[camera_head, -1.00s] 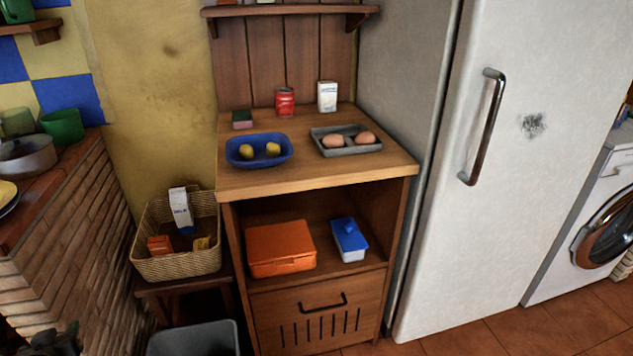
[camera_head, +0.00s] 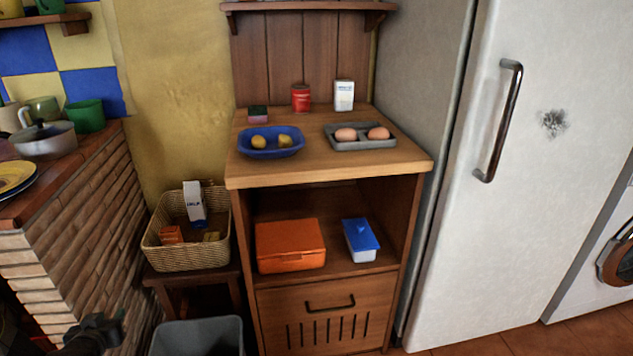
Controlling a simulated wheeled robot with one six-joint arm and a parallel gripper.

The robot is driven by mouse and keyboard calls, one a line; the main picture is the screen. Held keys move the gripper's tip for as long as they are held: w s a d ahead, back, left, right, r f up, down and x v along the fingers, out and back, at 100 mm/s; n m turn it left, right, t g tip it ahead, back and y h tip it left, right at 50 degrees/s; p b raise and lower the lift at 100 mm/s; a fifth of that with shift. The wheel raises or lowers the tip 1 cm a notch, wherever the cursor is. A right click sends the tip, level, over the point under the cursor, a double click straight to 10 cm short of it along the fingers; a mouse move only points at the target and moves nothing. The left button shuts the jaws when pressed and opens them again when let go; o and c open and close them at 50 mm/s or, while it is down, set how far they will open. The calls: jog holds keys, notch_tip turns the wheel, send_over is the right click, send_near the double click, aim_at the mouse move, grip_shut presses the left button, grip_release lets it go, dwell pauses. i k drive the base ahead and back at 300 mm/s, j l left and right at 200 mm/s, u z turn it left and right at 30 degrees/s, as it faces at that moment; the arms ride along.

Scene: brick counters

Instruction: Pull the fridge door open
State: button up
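The white fridge door (camera_head: 560,180) stands on the right side of the view and looks shut against the grey fridge body (camera_head: 415,90). Its long metal handle (camera_head: 499,120) is upright near the door's left edge. A dark shape at the bottom left looks like my gripper (camera_head: 100,330), low in front of the brick counter. It is far from the handle, with the wooden cabinet between them. It is too dark and cut off to tell whether its fingers are open or shut.
The wooden cabinet (camera_head: 330,180) beside the fridge holds a blue dish (camera_head: 270,151), an egg tray (camera_head: 362,144) and boxes. A wicker basket (camera_head: 188,258), a grey bin (camera_head: 197,338) and a brick counter (camera_head: 88,210) stand left. A washing machine (camera_head: 590,268) is at right.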

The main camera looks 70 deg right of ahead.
aim_at(543, 136)
jog(key=z, duration=1.35)
